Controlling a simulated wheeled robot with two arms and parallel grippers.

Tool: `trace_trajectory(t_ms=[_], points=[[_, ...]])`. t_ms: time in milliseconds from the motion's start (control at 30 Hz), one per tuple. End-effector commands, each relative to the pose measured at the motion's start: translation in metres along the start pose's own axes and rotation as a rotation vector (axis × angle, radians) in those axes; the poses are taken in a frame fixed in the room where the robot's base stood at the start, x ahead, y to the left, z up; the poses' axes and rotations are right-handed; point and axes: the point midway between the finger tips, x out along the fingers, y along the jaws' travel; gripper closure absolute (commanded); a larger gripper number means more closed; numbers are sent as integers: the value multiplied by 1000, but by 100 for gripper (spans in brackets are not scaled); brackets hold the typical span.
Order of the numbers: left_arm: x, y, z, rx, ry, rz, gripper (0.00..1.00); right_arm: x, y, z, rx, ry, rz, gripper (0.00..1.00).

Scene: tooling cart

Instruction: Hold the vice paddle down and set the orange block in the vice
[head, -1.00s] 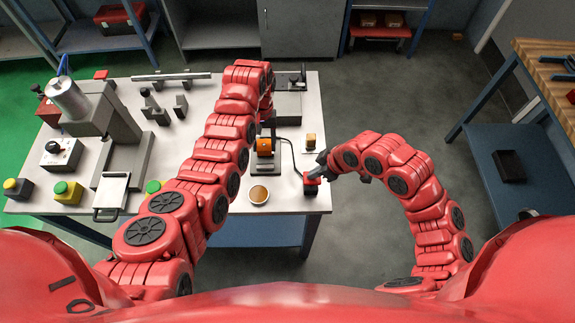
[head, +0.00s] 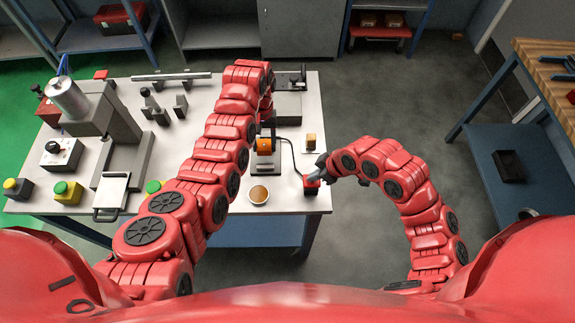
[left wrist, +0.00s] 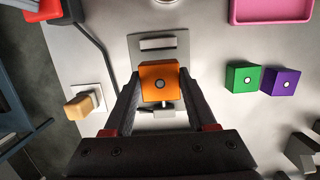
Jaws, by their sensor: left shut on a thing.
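My left gripper (left wrist: 161,88) is shut on the orange block (left wrist: 159,82), one finger on each side. In the left wrist view the block is over the vice (left wrist: 158,43), between its two jaws. I cannot tell whether it touches the vice floor. In the head view the orange block (head: 264,146) shows at the vice (head: 265,168), and my left arm hides part of the area. The red vice paddle (head: 311,188) is at the table's front right corner. My right gripper (head: 317,174) points down onto it, and its jaw opening is too small to tell.
A wooden block (head: 310,140) stands on a pale pad right of the vice. A green cube (left wrist: 243,77), a purple cube (left wrist: 282,82) and a pink tray (left wrist: 270,12) are nearby. A cable (head: 293,155) runs beside the vice.

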Motion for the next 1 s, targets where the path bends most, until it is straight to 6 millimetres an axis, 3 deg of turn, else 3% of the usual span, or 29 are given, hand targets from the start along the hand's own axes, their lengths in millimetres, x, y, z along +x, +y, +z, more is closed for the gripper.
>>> trace_trajectory(t_ms=[733, 1000], points=[[1, 0, 0, 0, 0, 0, 99, 12, -2, 8, 2, -6, -5, 100], [12, 0, -2, 1, -1, 0, 99, 12, -2, 8, 2, -6, -5, 100]])
